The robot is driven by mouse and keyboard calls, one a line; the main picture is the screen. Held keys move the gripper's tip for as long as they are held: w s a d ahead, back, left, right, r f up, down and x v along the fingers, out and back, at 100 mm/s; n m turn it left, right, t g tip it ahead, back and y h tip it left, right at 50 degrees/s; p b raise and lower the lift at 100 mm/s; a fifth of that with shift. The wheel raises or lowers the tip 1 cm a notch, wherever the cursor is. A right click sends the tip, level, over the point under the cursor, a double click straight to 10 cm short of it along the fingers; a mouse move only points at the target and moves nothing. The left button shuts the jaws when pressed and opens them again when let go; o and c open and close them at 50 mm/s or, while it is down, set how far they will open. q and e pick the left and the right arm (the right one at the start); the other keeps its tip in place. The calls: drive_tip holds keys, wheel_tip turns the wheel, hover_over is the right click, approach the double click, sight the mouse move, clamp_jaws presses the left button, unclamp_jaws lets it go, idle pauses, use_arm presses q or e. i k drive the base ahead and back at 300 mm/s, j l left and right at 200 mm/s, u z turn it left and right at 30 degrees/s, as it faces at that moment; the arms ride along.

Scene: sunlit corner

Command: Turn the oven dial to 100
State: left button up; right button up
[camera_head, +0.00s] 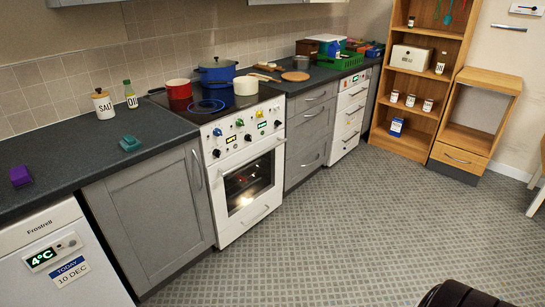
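The white oven (246,170) stands in the counter row, left of the middle of the camera_head view. Its front panel (224,143) carries several dark and coloured knobs and small lit displays. A dark dial (216,153) is at the panel's left end, another dark dial (248,137) is near its middle, and a third (278,123) is at the right end. The dial markings and display figures are too small to read, and I cannot tell which dial is the oven dial. The oven door is shut, with a lit window. Neither gripper is in view.
A red pot (179,89), a blue pot (217,77) and a white pot (246,86) stand on the cooktop. Grey cabinets (155,205) flank the oven. The patterned floor (330,220) before it is clear. A dark rounded object (460,294) shows at the bottom right.

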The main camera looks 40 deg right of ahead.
sight(216, 152)
drive_tip(key=i+l, duration=0.1)
drive_tip(key=l, duration=0.3)
drive_tip(key=i+l, duration=0.1)
drive_tip(key=l, duration=0.3)
drive_tip(key=i+l+z, duration=0.1)
drive_tip(key=l, duration=0.3)
drive_tip(key=i+l, duration=0.15)
drive_tip(key=l, duration=0.25)
drive_tip(key=i+l, duration=0.15)
drive_tip(key=l, duration=0.25)
drive_tip(key=i+l+z, duration=0.1)
drive_tip(key=l, duration=0.3)
drive_tip(key=i+l, duration=0.15)
drive_tip(key=l, duration=0.25)
